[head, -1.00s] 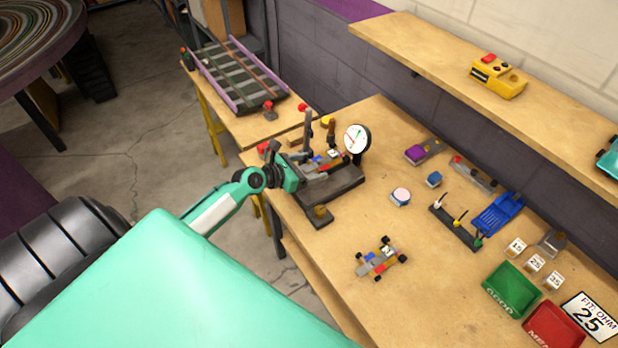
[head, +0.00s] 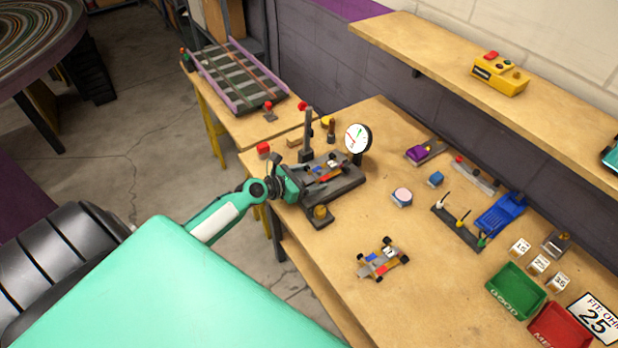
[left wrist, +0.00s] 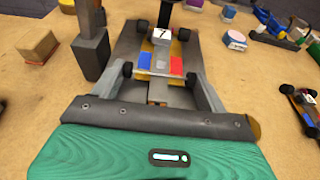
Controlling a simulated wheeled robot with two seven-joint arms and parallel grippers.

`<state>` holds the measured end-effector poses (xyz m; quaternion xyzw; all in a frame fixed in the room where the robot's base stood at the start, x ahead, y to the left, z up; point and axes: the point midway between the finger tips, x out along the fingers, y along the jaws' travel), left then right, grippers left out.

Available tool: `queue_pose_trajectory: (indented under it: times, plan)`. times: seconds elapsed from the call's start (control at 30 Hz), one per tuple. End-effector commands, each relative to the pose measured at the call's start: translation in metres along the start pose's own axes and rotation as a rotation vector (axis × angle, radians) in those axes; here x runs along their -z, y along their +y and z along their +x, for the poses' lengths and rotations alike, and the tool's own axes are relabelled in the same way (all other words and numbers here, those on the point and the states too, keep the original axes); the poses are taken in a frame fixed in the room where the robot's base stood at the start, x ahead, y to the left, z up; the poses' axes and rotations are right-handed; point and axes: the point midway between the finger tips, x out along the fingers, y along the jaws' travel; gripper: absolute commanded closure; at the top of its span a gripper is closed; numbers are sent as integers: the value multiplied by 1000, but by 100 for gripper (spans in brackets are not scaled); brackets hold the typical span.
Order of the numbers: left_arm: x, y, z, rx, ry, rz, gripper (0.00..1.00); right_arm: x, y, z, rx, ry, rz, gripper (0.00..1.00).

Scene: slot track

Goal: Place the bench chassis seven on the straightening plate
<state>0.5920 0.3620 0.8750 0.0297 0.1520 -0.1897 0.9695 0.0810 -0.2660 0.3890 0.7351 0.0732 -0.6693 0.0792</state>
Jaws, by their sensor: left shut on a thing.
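The chassis marked 7 (left wrist: 160,55) shows in the left wrist view, with black wheels and blue and red blocks on it. It also shows in the head view (head: 322,166), at or just over the dark straightening plate (head: 345,182). My left gripper (head: 300,184) is at the plate's near left end. In the left wrist view its two grey fingers (left wrist: 165,95) reach to the chassis's near end and are shut on it. Whether the wheels touch the plate (left wrist: 125,47) is unclear. My right gripper is in neither view.
A second chassis (head: 380,262) sits on the bench in front. Green (head: 517,290) and red (head: 560,328) bins are at the right. Bare wood lies between.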

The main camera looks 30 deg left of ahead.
Motion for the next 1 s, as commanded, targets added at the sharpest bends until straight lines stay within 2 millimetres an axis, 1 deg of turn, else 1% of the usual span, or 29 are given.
queue_pose_trajectory:
  times: [0.03, 0.13, 0.17, 0.23, 0.27, 0.73, 0.87, 0.93, 0.97, 1.0]
  plan:
    - [7, -2, 1, 3, 8, -2, 52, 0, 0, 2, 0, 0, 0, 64]
    - [8, -2, 0, 4, 11, -1, 52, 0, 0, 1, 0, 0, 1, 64]
    - [9, -2, 0, 4, 12, -1, 19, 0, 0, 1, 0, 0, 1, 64]
    - [10, -3, 0, 6, 14, -1, 5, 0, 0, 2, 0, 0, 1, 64]
    - [10, -3, 0, 6, 15, -1, 3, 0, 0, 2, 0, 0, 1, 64]
    - [15, -6, 0, 12, 23, -2, 3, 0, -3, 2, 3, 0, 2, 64]
    - [9, -6, -1, 11, 23, -1, 3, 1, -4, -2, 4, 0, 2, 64]
    - [1, -5, -4, 11, 23, 1, 3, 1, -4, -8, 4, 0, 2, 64]
    - [0, -5, -6, 11, 24, 0, 3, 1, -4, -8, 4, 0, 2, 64]
    - [4, -5, -12, 9, 24, -2, 3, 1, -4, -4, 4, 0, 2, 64]
